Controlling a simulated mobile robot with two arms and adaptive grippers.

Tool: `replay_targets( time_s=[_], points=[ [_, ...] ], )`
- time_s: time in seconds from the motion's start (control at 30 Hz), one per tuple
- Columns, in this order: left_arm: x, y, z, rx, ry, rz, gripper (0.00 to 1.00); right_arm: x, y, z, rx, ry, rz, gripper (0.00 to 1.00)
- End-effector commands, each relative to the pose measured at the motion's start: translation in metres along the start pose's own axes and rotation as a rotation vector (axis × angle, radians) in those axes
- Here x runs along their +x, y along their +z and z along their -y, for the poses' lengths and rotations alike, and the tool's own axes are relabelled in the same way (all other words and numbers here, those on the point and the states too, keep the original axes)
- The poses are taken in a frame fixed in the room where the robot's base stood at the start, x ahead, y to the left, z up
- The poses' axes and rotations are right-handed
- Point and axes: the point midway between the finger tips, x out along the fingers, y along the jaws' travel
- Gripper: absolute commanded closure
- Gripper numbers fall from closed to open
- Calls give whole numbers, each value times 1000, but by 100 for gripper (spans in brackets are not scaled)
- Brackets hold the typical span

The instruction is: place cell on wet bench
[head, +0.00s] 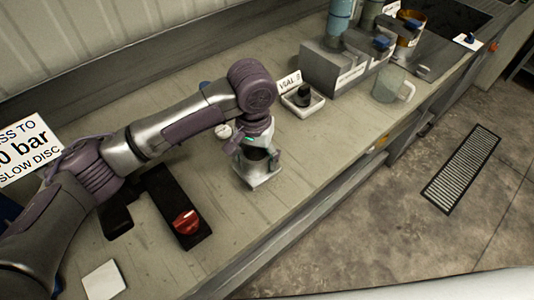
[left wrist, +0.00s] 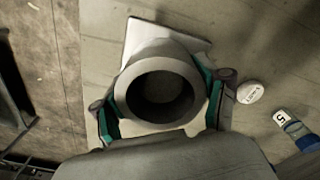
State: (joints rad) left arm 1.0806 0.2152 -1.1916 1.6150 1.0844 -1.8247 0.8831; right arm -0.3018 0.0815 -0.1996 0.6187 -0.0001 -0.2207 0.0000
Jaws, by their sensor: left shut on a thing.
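The cell, a grey thick-walled cylinder with a dark round bore, is in the left wrist view (left wrist: 160,66), seen from above. My left gripper (left wrist: 162,106) is shut on it, with one green-edged finger on each side. In the head view my left gripper (head: 258,148) points down over the wet bench (head: 290,150), and the cell (head: 257,168) shows just below it. A pale square plate (left wrist: 142,34) shows under the cell; I cannot tell whether it is part of the cell. It is at or very near the bench top. My right gripper is not in view.
A black unit with a red knob (head: 187,222) and a white square tile (head: 103,281) lie left. A small tray (head: 302,106), grey rack (head: 335,72) and clear beaker (head: 393,87) stand right. A white disc (left wrist: 250,92) lies close by. Bench is clear toward its front edge.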

Motion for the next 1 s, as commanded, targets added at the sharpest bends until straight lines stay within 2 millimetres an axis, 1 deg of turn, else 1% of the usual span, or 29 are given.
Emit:
replay_targets(
  time_s=[0.07, 0.3, 0.4, 0.77, 0.8, 0.93, 1.0],
  points=[
    [1, -1, 1, 0, 2, -4, 96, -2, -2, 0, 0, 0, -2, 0],
    [30, -1, 1, 0, 1, -3, 96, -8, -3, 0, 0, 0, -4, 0],
    [36, -1, 0, 0, 2, -6, 96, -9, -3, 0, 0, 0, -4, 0],
    [39, -1, 0, 1, 2, -5, 96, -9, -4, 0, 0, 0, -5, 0],
    [43, 0, 1, 0, 0, 0, 25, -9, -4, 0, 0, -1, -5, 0],
    [42, 0, 1, 0, 0, 0, 4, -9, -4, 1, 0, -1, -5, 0],
    [42, 0, 1, 0, 0, 0, 2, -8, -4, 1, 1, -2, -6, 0]
  ],
)
